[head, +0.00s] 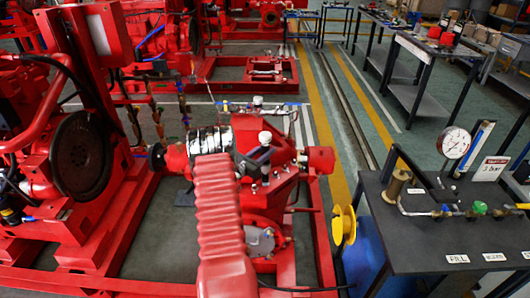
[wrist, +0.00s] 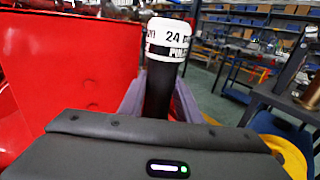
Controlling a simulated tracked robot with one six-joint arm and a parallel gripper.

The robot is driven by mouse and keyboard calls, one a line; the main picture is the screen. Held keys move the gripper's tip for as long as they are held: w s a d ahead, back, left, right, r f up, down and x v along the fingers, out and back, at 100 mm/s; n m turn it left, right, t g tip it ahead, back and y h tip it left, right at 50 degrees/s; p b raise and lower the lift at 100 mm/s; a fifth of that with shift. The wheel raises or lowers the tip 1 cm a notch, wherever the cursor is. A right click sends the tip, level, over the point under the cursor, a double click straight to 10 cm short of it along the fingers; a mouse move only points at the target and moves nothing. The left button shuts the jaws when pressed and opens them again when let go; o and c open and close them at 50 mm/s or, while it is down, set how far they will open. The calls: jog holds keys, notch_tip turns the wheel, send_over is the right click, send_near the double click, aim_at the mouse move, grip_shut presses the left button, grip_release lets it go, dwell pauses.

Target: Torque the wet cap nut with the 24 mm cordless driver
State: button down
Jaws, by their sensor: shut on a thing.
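In the wrist view, my gripper (wrist: 158,100) is shut on the 24 mm cordless driver (wrist: 168,42). The driver has a black shaft-like body between the jaws and a white band at its far end, marked "24" and, on a lower line, "PUL" with the rest cut off. In the head view, a white-topped piece, which looks like the driver (head: 265,137), shows beside dark parts above the red pump (head: 285,185). The red bellows of my arm cover part of the pump. I cannot pick out the wet cap nut in either view.
A dark bench (head: 450,240) at the right carries a pressure gauge (head: 453,143), brass fittings and a "FILL" label. A yellow reel (head: 343,226) and a blue drum (head: 365,255) stand between pump and bench. A large red engine (head: 80,155) fills the left. Painted floor lanes lie behind.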

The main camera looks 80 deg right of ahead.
aim_at(262, 141)
jog(key=shift+f, duration=0.5)
dwell(1.3)
jog(key=shift+r, duration=0.15)
jog(key=shift+r, duration=3.6)
